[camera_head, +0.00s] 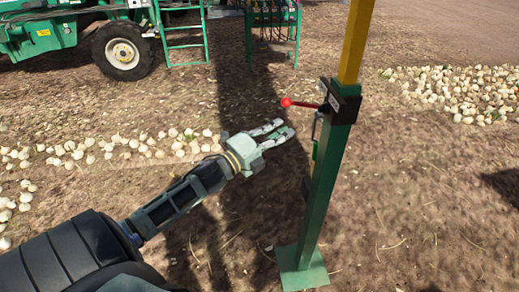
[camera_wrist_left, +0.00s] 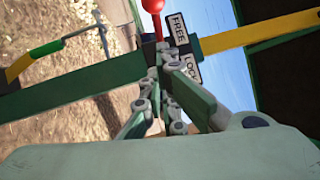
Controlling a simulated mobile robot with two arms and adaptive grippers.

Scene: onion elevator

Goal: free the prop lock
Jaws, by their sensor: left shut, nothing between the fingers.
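The prop (camera_head: 322,170) is an upright green post with a yellow upper tube (camera_head: 356,40) and a black collar (camera_head: 341,101) where they meet. The lock lever (camera_head: 287,102) has a red ball and sticks out to the left from the collar. In the left wrist view the red ball (camera_wrist_left: 153,5) is at the top edge, with FREE (camera_wrist_left: 178,28) and LOCK (camera_wrist_left: 190,68) plates beside the lever's root. My left gripper (camera_head: 286,127) is shut and empty, left of the post and just below the ball. Its fingers (camera_wrist_left: 160,95) partly cover the post in the wrist view. My right gripper is not in view.
The post stands on a green foot plate (camera_head: 302,270) on bare soil. Onions lie in rows at left (camera_head: 110,145) and right (camera_head: 455,92). A green machine with a wheel (camera_head: 122,51) and a ladder (camera_head: 184,38) stands behind.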

